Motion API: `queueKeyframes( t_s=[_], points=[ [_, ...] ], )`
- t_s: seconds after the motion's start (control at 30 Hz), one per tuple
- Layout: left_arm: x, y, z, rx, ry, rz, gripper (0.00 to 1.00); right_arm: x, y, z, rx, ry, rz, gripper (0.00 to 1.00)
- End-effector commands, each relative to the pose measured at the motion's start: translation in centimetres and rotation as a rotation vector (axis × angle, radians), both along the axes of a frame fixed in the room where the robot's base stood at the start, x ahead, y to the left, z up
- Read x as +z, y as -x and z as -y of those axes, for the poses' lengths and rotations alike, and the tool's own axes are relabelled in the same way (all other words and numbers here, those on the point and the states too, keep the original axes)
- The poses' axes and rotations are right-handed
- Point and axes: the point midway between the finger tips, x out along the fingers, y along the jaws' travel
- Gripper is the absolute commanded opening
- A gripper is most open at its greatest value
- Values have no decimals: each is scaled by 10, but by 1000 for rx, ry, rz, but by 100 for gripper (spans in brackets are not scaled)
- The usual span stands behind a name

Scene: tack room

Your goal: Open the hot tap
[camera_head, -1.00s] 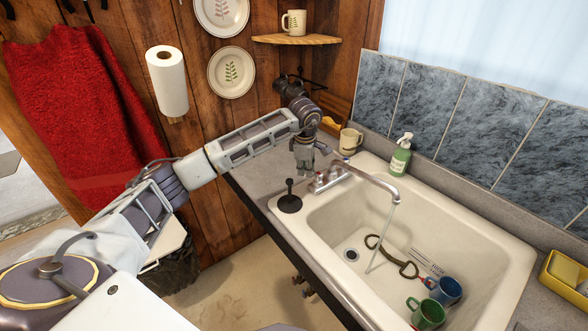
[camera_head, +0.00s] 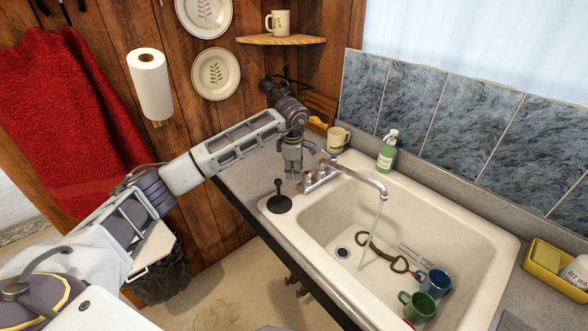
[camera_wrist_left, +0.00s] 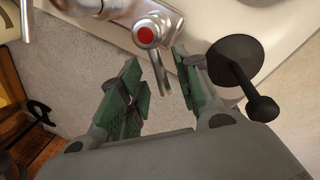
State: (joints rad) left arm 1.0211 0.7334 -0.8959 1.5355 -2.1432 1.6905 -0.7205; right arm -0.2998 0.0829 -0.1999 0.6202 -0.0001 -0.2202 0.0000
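The metal faucet (camera_head: 345,172) stands at the sink's back left corner, and a thin stream of water (camera_head: 375,235) falls from its spout. The hot tap (camera_wrist_left: 146,36) has a red dot on its cap and a short lever (camera_wrist_left: 160,75) in the left wrist view. My left gripper (camera_head: 292,174) is above the left end of the faucet. In the left wrist view the green-padded fingers of this gripper (camera_wrist_left: 157,72) are open. The lever shows between them, with gaps on both sides; contact is not visible. My right gripper is not in view.
A dark plunger (camera_head: 280,200) stands just left of the faucet; it is close to one finger in the wrist view. The sink (camera_head: 460,205) holds blue and green mugs and a metal bit.

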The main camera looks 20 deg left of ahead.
Motion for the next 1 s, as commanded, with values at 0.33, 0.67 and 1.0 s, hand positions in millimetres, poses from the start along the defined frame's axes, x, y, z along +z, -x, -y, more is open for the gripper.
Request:
queueKeyframes(
  t_s=[0.33, 0.67, 1.0],
  points=[
    [4, 1, 0, 0, -1, 0, 33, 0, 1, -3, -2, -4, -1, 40],
    [37, 6, 1, -1, -2, 2, 33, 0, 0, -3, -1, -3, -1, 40],
    [86, 16, 4, 0, -1, 2, 33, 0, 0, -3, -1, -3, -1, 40]
  ],
)
